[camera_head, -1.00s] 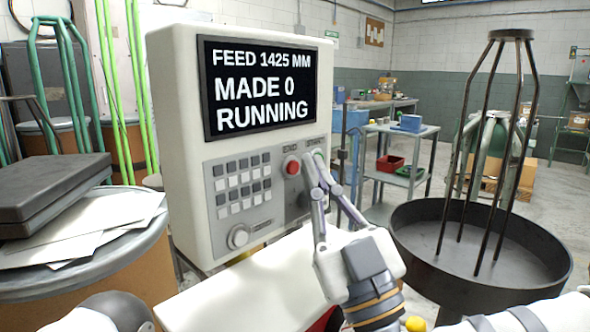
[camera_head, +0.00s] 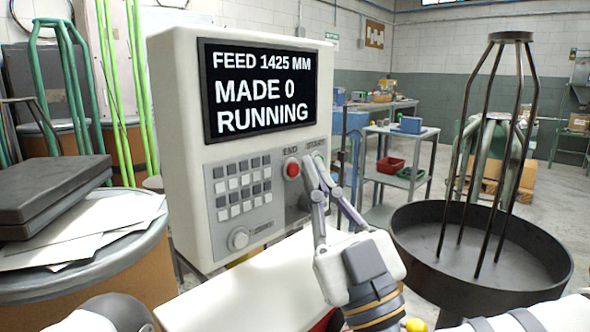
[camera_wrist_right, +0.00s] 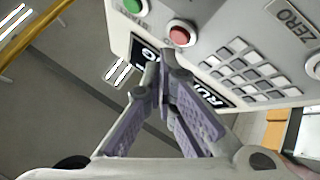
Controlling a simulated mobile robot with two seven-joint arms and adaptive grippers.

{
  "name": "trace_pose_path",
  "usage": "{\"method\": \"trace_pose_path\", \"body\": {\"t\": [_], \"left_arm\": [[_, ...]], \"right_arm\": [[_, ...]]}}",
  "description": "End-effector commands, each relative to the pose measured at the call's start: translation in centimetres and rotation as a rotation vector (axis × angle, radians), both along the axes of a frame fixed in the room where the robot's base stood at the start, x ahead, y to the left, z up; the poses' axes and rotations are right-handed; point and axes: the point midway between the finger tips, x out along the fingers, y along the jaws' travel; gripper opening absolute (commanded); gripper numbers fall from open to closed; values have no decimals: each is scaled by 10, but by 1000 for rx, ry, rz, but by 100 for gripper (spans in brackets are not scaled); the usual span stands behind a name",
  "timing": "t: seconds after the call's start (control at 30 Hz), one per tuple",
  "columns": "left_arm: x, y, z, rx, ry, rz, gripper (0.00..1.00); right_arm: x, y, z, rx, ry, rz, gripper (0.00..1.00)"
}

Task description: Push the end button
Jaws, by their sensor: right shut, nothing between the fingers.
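The red end button (camera_head: 292,168) sits on the white control box (camera_head: 175,130), below the label END. It shows again in the right wrist view (camera_wrist_right: 179,33), and it looks unpressed. My right gripper (camera_head: 312,163) is shut and empty. Its fingertips are just right of the red button in the head view, in front of the START button, which they mostly cover. In the right wrist view the fingertips (camera_wrist_right: 168,62) point toward the panel near the red button; I cannot tell whether they touch anything. My left gripper is not in view.
The screen (camera_head: 262,90) reads FEED 1425 MM, MADE 0, RUNNING. A green button (camera_wrist_right: 133,5) is beside the red one. A keypad (camera_head: 242,185) and knob (camera_head: 238,238) are on the panel's left. A dark round pan with rods (camera_head: 420,225) stands at right.

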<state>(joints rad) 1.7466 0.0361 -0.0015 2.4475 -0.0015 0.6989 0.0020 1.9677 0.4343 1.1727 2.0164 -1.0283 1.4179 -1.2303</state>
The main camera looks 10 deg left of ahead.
Motion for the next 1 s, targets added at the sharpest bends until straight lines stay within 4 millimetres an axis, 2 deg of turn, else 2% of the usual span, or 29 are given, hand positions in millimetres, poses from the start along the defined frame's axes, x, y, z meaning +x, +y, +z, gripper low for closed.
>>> {"method": "trace_pose_path", "body": {"t": [1.0], "left_arm": [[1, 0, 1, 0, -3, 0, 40]], "right_arm": [[6, 8, 0, 0, 0, 0, 0]]}}
